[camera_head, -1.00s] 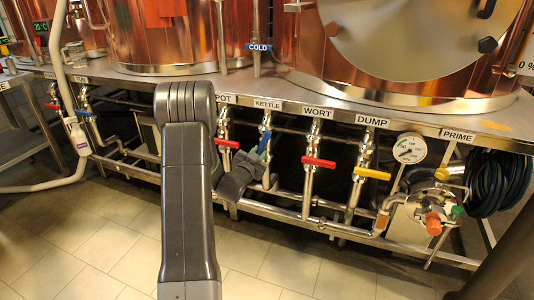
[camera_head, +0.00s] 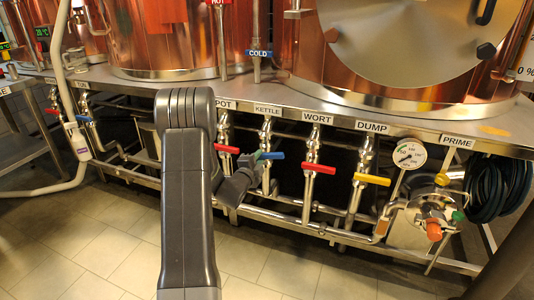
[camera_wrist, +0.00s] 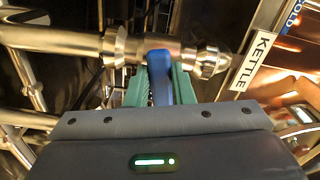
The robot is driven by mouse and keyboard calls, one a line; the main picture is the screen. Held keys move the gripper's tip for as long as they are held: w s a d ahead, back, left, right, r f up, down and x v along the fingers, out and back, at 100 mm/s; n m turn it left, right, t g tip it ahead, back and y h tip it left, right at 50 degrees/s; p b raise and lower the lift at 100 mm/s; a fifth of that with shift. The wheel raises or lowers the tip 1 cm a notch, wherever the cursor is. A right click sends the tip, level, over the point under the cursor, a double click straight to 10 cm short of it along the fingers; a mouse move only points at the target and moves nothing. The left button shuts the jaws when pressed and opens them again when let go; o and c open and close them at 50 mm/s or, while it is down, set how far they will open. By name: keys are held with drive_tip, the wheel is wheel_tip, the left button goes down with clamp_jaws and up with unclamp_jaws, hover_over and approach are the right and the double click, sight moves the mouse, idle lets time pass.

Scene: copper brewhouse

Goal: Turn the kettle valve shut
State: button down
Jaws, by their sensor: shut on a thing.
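The kettle valve has a blue lever handle (camera_head: 272,155) on a vertical steel pipe under the KETTLE label (camera_head: 268,109). The handle lies level, across the pipe. In the wrist view the blue handle (camera_wrist: 160,76) stands at about a right angle to the steel pipe (camera_wrist: 75,42). My gripper (camera_head: 260,156) reaches it from the left. Its teal fingers (camera_wrist: 159,88) are shut on the handle, one on each side. The gripper hides part of the handle in both views.
Red-handled valves under POT (camera_head: 227,148) and WORT (camera_head: 319,169) flank the kettle valve closely. A yellow DUMP handle (camera_head: 372,179) and a pressure gauge (camera_head: 409,155) are further right. A steel shelf edge runs above. The tiled floor in front is clear.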

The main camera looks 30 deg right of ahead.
drive_tip(key=shift+m, duration=1)
drive_tip(key=c, duration=1.4)
unclamp_jaws()
drive_tip(key=v, duration=0.6)
drive_tip(key=p+v, duration=0.2)
drive_tip(key=v, duration=1.2)
drive_tip(key=shift+w+d, duration=0.1)
drive_tip(key=shift+d, duration=0.1)
